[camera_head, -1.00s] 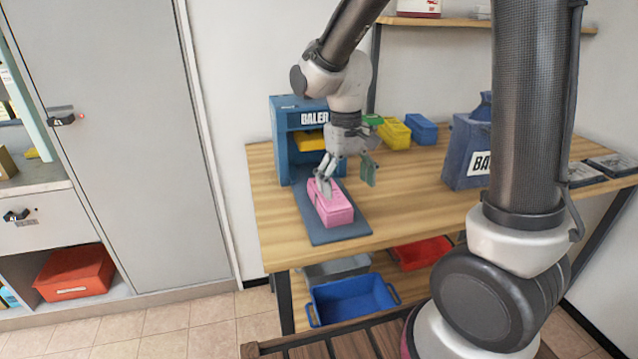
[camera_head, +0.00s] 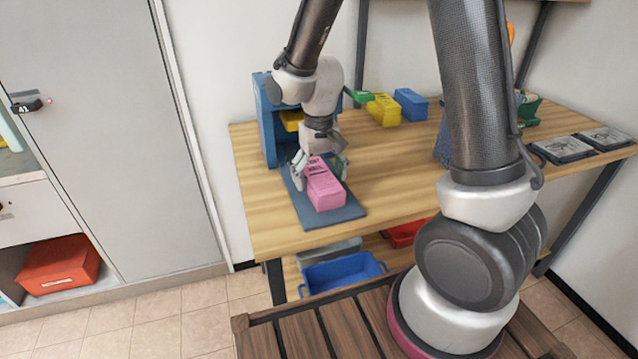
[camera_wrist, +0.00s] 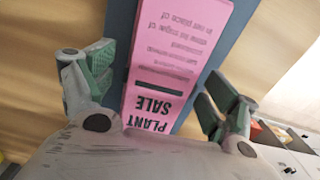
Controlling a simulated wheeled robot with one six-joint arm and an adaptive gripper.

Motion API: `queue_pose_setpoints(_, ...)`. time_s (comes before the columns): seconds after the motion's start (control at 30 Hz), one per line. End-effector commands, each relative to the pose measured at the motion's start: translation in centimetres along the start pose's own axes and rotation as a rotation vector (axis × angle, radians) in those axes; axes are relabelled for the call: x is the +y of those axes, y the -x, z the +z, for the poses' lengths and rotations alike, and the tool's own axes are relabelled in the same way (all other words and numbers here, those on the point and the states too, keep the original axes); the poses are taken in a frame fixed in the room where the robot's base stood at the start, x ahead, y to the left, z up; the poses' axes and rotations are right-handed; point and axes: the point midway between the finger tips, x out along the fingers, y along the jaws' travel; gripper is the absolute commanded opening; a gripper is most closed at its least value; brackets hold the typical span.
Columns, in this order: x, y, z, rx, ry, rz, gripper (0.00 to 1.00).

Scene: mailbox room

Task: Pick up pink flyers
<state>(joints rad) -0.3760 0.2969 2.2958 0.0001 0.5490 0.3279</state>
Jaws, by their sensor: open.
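The pink flyers (camera_head: 325,185) form a bundled block lying on the blue-grey tray of the baler (camera_head: 335,213) on the wooden table. In the wrist view the flyers (camera_wrist: 170,60) show the printed words "PLANT SALE" and a dark band across them. My gripper (camera_head: 320,170) is at the far end of the bundle, with its fingers on either side. In the wrist view my gripper (camera_wrist: 155,90) is open, with the bundle between its two fingers and a gap visible at each side. The baler's body is partly hidden behind my arm.
Yellow (camera_head: 383,110), blue (camera_head: 410,104) and green (camera_head: 358,96) bundles lie at the back of the table. Dark framed pieces (camera_head: 562,149) lie at the right. A blue bin (camera_head: 340,273) and a red bin (camera_head: 403,233) sit below.

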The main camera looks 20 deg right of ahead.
Motion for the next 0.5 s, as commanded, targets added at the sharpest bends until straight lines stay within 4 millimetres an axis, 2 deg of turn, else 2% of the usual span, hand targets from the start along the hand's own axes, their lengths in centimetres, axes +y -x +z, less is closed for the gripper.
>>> queue_pose_setpoints(0.23, 0.00, -0.23, 0.00, 0.000, 0.000, 0.000, 0.88)
queue_pose_setpoints(0.5, 0.00, -0.21, 0.00, 0.000, 0.000, 0.000, 0.38)
